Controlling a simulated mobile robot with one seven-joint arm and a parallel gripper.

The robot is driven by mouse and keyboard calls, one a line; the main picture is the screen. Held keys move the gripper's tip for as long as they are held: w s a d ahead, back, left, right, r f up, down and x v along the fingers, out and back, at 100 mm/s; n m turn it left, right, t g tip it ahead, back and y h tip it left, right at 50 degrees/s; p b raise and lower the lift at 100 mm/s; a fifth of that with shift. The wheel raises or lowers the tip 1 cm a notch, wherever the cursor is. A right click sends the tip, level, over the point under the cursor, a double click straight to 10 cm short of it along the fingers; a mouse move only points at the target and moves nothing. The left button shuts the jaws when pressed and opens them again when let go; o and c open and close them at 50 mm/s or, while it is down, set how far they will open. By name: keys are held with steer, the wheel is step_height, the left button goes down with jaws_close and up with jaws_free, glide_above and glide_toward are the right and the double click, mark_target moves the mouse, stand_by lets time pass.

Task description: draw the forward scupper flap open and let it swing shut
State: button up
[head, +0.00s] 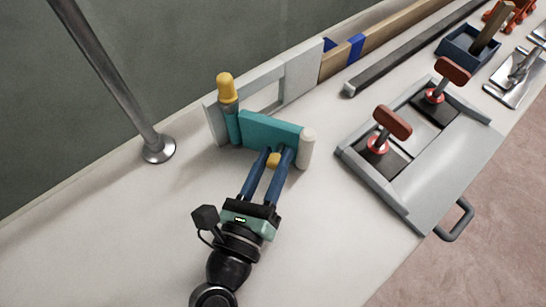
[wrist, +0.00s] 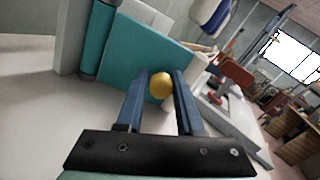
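The teal scupper flap (head: 262,131) stands on the pale bench, hinged at a teal post with a yellow cap (head: 227,90). It is swung out at an angle from the grey-white frame (head: 300,75) behind it, whose opening shows. A pale rounded post (head: 307,146) is at the flap's right end. A yellow knob (head: 274,160) is on the flap's near face. My gripper (head: 279,153) has its blue fingers on either side of the knob. In the wrist view the knob (wrist: 161,86) sits between the fingertips, apparently touching both; the teal flap (wrist: 140,58) fills the area behind.
A grey tray-like panel with two red-handled latches (head: 393,122) lies right of the flap. A metal pole (head: 115,80) stands at the left. A dark bar (head: 410,50) and a blue bin (head: 468,48) lie farther back. The bench's left front is clear.

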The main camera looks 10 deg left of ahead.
steer(key=shift+s, duration=0.15)
steer(key=shift+s+a+f+b, duration=0.15)
steer(key=shift+s+b, duration=0.1)
steer(key=shift+b, duration=0.15)
steer(key=s+b, duration=0.1)
steer(key=s, duration=0.1)
steer(key=s+b, duration=0.2)
steer(key=s, duration=0.1)
steer(key=s+a+b, duration=0.1)
steer(key=s+b, duration=0.1)
steer(key=shift+s, duration=0.35)
steer(key=shift+s+a+p, duration=0.15)
steer(key=shift+s+p, duration=0.15)
steer(key=shift+s, duration=0.2)
steer(key=shift+s+r+p, duration=0.3)
steer(key=shift+s, duration=0.15)
steer(key=shift+s+f+b, duration=0.3)
steer(key=shift+s+b, duration=0.05)
steer(key=shift+s, duration=0.15)
steer(key=shift+s+a+r, duration=0.1)
steer(key=shift+s+r, duration=0.05)
steer(key=shift+s, duration=0.6)
